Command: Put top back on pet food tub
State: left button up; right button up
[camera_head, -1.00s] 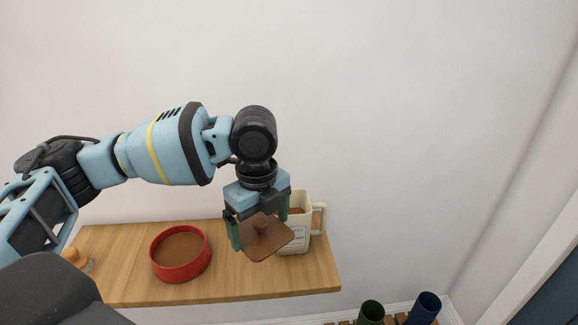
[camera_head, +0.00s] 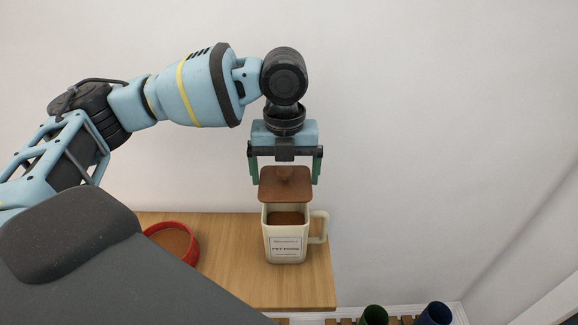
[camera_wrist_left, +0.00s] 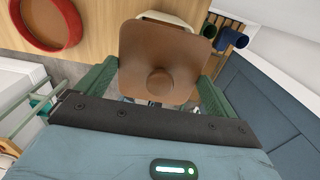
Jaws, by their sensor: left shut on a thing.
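The pet food tub (camera_head: 286,250) is a cream, square-sided container with a label and a handle on its right. It stands upright on the wooden shelf, its open mouth showing brown contents. The top (camera_head: 285,187) is a brown, rounded-square lid with a round knob, also seen in the left wrist view (camera_wrist_left: 165,45). My left gripper (camera_head: 285,171) is shut on the lid, with its green fingers at opposite sides. It holds the lid over the back of the tub, apart from the rim and slightly tilted. My right gripper is not in view.
A red bowl (camera_head: 194,254) with brown contents sits left of the tub on the wooden shelf (camera_head: 232,265), partly hidden by a dark grey shape. A green cup (camera_head: 374,315) and a blue cup (camera_head: 434,314) stand lower right. The wall is close behind.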

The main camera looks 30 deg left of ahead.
pick_arm(q)
jog(key=shift+f, duration=3.15)
jog(key=shift+f, duration=0.2)
dwell(0.4)
dwell(0.3)
jog(key=o, duration=0.6)
jog(key=shift+r, duration=0.15)
jog(key=shift+r, duration=3.35)
jog(key=shift+c, duration=0.3)
grip_shut()
